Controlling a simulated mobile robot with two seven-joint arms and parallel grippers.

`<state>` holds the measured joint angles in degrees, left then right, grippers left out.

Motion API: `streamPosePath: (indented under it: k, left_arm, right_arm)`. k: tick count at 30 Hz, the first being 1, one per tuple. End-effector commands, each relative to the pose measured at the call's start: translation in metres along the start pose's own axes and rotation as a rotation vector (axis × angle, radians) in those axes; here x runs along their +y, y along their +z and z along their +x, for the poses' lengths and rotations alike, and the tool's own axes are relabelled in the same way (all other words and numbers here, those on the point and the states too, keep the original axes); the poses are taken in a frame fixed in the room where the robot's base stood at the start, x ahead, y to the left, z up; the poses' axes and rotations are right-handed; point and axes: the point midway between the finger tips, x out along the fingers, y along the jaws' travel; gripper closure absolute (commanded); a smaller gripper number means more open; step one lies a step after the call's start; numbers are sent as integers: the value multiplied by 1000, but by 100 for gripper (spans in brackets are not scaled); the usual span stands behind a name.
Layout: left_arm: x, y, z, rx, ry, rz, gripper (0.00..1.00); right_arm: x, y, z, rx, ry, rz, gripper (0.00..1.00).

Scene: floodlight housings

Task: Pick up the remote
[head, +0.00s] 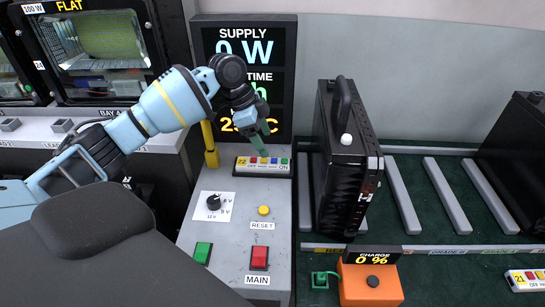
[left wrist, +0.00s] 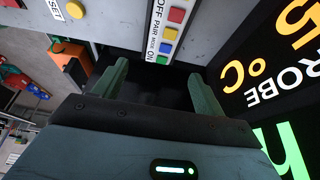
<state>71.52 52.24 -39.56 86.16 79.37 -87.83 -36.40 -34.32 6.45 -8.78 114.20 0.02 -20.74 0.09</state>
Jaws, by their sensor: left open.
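A white remote (head: 260,161) with a row of coloured buttons and the number 22 sits in a dark holder on the grey console, below the supply display. It also shows in the left wrist view (left wrist: 172,32), beyond the fingertips, with OFF, PAIR and ON lettering. My left gripper (head: 263,144) is just above the remote in the head view. In the left wrist view its two green fingers (left wrist: 155,78) stand apart with nothing between them. I cannot tell whether a fingertip touches the remote. My right gripper is not in view.
A second remote (head: 525,280), numbered 21, lies at the lower right. A black floodlight housing (head: 345,160) stands right of the console. The supply display (head: 278,70) rises behind the remote, and a yellow post (head: 210,145) stands left of it. The console front has buttons and a knob.

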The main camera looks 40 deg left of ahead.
Motion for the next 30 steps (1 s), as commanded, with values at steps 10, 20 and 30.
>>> streamPosePath:
  k: [10,20,30]
  left_arm:
    - [0,1,20,-1,4,-1,29]
    - [-2,4,37,-1,2,-1,29]
    - [-4,9,77,-1,1,-1,29]
  right_arm:
    - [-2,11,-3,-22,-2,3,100]
    - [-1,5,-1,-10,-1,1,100]
    - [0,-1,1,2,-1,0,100]
